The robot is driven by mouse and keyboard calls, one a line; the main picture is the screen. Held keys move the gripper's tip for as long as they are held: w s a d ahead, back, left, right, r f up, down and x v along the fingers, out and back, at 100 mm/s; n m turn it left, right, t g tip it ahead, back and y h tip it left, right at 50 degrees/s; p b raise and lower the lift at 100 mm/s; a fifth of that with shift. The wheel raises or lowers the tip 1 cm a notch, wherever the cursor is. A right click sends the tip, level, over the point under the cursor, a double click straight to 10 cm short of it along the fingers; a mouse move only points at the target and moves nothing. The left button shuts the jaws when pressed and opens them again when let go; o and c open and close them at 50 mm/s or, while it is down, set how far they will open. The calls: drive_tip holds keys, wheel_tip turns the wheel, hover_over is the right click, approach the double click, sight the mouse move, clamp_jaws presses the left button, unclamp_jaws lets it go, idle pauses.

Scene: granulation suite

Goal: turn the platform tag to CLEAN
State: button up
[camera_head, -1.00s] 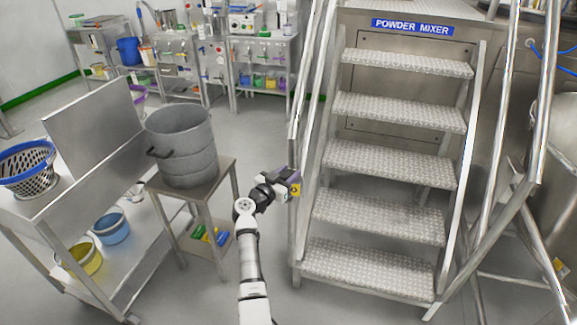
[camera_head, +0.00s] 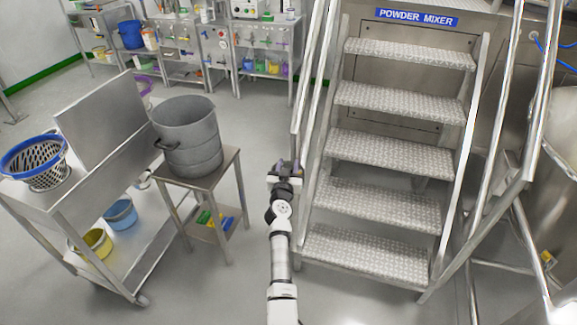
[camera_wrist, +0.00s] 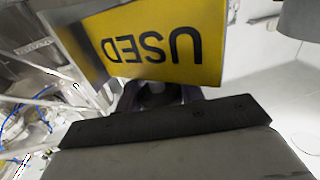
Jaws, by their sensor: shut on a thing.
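The platform tag (camera_wrist: 165,45) fills the upper part of the wrist view. Its yellow face reads USED, upside down in that picture, and a dark grey edge shows at its left. My gripper (camera_head: 285,167) is beside the lower left rail of the mixer steps in the head view, where the tag's yellow face cannot be made out. In the wrist view my gripper (camera_wrist: 158,96) is shut on the tag at its lower edge. The exact contact between fingers and tag is partly hidden.
Metal steps (camera_head: 375,155) with handrails stand close to the right of my gripper, under a POWDER MIXER sign (camera_head: 417,18). A small table (camera_head: 210,178) with a grey pot (camera_head: 188,135) stands to the left. Floor is free between them.

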drive_tip(key=shift+y, duration=0.4)
drive_tip(key=o, duration=1)
drive_tip(key=shift+s, duration=0.55)
drive_tip(key=s, duration=0.4)
drive_tip(key=s+a, duration=0.1)
drive_tip(key=s, duration=0.7)
drive_tip(key=shift+s+a, duration=0.2)
drive_tip(key=shift+s, duration=0.15)
drive_tip(key=shift+c, duration=0.2)
